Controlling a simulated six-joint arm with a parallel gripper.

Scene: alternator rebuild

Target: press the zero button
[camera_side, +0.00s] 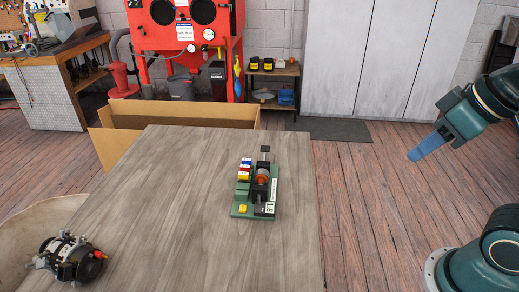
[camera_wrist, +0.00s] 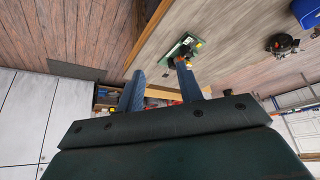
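A green test device (camera_side: 243,190) stands on the grey wooden table, right of its middle. It carries a copper-coloured cylinder (camera_side: 262,175), blue, red and yellow blocks on its left, and a small white display at its front right. A yellow square button (camera_side: 242,209) sits at its front left corner; its marking is too small to read, so I cannot tell if it is the zero button. My gripper (camera_side: 413,155) is in the air right of the table, apart from the device. In the wrist view my gripper (camera_wrist: 160,69) has its two blue fingers apart, with nothing between them. The device (camera_wrist: 183,46) shows beyond the right finger.
A dark alternator (camera_side: 72,260) lies at the table's near left; it also shows in the wrist view (camera_wrist: 283,44). An open cardboard box (camera_side: 112,140) stands behind the table (camera_side: 180,190). The table surface around the device is clear. A red cabinet and grey lockers stand far back.

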